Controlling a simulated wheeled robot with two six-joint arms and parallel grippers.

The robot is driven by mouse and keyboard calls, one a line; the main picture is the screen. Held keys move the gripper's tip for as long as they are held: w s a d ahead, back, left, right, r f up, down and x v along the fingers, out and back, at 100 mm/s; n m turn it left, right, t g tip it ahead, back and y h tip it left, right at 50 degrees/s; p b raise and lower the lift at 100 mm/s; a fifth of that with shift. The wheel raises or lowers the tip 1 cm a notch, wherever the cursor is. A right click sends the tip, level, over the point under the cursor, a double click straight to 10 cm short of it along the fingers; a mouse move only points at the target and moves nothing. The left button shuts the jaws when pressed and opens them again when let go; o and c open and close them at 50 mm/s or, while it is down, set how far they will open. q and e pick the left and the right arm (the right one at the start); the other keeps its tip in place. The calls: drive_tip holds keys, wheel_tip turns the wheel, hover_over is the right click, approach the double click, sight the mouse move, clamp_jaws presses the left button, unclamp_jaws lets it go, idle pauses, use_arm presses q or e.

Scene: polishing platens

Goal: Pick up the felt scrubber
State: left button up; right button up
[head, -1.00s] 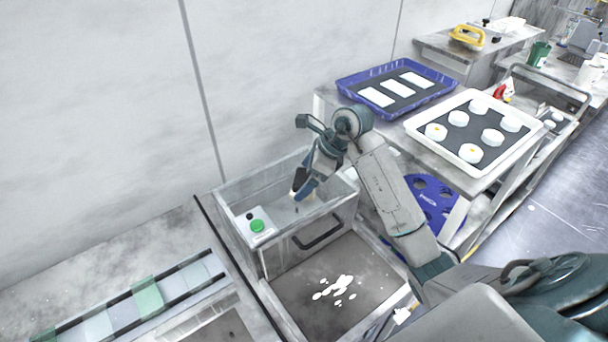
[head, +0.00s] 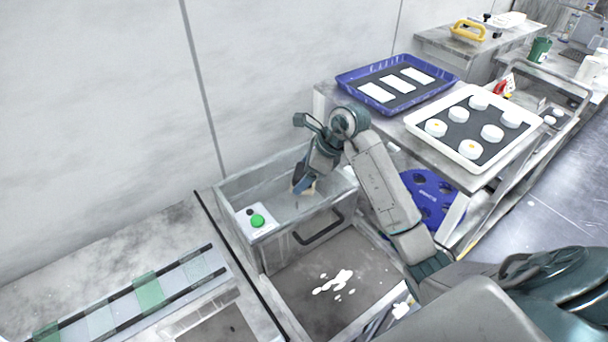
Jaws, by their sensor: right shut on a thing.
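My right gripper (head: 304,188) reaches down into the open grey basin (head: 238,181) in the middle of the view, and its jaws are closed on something. A small pale, beige piece (head: 310,189) shows at its fingertips; it looks like the felt scrubber, but most of it is hidden by the jaws. I cannot tell whether it touches the basin floor. My left gripper is not in view.
A green button (head: 257,221) sits on a white panel at the basin's left corner. A blue tray (head: 345,82) with white strips and a white tray (head: 412,123) with several white pucks stand on the bench behind. A blue disc (head: 452,206) with holes is below.

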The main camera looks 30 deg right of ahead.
drive_tip(key=shift+r+b, duration=0.5)
drive_tip(key=shift+b, duration=0.05)
wheel_tip(320, 180, up, 2)
drive_tip(key=shift+b, duration=0.9)
drive_tip(key=s+b, duration=0.8)
drive_tip(key=s, duration=0.8)
drive_tip(key=shift+f+b, duration=0.2)
drive_tip(key=shift+b, duration=0.15)
drive_tip(key=shift+d, duration=0.1)
